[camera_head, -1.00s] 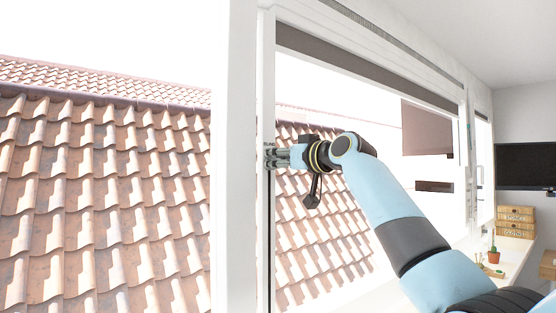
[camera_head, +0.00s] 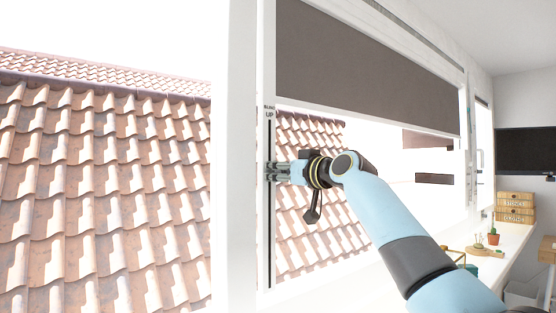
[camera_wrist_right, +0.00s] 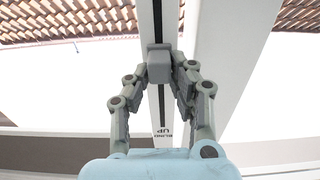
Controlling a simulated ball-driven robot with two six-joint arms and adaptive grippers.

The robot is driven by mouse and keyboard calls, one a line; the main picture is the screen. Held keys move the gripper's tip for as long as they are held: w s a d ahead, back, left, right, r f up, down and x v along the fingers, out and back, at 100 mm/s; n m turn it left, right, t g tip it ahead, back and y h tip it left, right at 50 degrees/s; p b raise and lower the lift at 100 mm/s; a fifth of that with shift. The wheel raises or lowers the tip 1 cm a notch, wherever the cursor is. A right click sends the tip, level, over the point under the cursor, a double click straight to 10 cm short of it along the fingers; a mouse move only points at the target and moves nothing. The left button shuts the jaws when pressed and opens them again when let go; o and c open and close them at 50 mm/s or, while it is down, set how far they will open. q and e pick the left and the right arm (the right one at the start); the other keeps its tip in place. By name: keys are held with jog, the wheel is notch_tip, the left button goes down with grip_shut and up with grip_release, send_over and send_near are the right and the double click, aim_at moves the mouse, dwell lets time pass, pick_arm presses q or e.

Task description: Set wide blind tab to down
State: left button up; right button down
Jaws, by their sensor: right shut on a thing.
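The wide blind (camera_head: 365,72) is a dark grey-brown sheet, partly lowered over the top of the window. Its tab is a small grey block (camera_wrist_right: 159,64) on a dark vertical slot (camera_head: 269,225) in the white window post. My right gripper (camera_head: 272,172) is at the slot, below the "BLIND UP" label (camera_head: 269,112). In the right wrist view its fingers (camera_wrist_right: 160,75) are shut on the tab from both sides. In the head view the fingers hide the tab. The slot runs on below the gripper. My left gripper is not in view.
A white sill (camera_head: 500,243) at the right holds a small cactus (camera_head: 493,235) and wooden drawers (camera_head: 515,207). A dark screen (camera_head: 525,150) hangs on the right wall. Tiled roofs (camera_head: 110,200) show outside.

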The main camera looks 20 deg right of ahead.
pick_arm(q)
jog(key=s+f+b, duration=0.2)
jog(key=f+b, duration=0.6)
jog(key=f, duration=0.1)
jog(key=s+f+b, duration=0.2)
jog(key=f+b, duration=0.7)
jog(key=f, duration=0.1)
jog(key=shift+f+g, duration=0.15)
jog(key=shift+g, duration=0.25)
pick_arm(e)
notch_tip(320, 180, down, 27)
jog(key=shift+f, duration=0.15)
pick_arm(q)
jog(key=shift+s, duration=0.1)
pick_arm(e)
jog(key=c, duration=1.3)
grip_release()
jog(key=shift+o, duration=0.7)
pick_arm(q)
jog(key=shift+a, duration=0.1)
pick_arm(e)
send_near(270, 279)
jog(key=v, duration=0.5)
jog(key=shift+s, duration=0.25)
